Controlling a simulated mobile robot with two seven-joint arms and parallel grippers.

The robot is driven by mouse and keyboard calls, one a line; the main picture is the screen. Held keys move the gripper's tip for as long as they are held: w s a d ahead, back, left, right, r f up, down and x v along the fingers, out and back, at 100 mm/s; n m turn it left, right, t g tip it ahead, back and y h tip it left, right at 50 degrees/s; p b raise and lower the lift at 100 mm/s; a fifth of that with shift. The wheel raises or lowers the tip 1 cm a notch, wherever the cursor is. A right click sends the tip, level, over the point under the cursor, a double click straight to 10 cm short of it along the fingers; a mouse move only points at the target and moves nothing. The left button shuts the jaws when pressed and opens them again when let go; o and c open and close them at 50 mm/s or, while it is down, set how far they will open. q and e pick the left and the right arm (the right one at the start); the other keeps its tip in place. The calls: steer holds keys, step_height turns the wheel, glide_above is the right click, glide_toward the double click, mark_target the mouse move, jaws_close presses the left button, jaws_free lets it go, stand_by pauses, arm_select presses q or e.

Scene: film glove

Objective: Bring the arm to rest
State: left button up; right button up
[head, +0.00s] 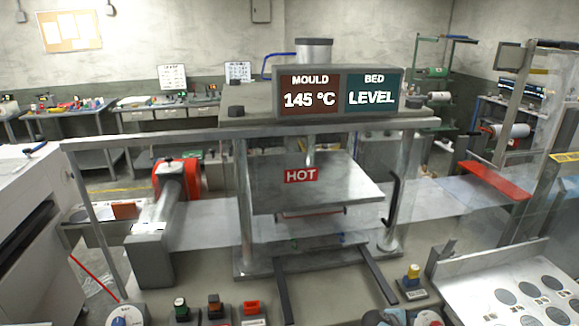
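Neither of my grippers nor my arms can be made out in the head view. A press (261,100) with metal posts stands in the middle. Its display (339,93) reads "MOULD 145 °C" and "BED LEVEL". A grey plate (335,186) with a red "HOT" label (301,175) hangs between the posts. Below it is a lower bed (310,250), with two dark rails (284,292) running toward me. A sheet of clear film (430,199) passes through the press from side to side.
A black crank handle (394,198) sits by the right post. Knobs and buttons (181,308) line the near edge. A red-ended roller (176,179) is at the left. Workbenches (70,113) stand behind.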

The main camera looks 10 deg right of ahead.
steer(key=s+a+f+m+t+y, duration=0.2)
steer(key=s+a+f+y, duration=0.15)
steer(key=s, duration=0.25)
steer(key=s+a+f+m+t+y, duration=0.1)
steer(key=s+a+f+t+y, duration=0.2)
steer(key=s, duration=0.4)
steer(key=s+a+r+m+t+y, duration=0.1)
steer(key=s+a+r+m+y, duration=0.2)
steer(key=s+a, duration=0.3)
steer(key=s+a+r+m+t+y, duration=0.2)
steer(key=s+a+r+m+y, duration=0.2)
steer(key=s+a, duration=0.3)
steer(key=shift+s+a+r, duration=0.2)
steer(key=shift+s+r, duration=0.45)
steer(key=shift+s, duration=0.25)
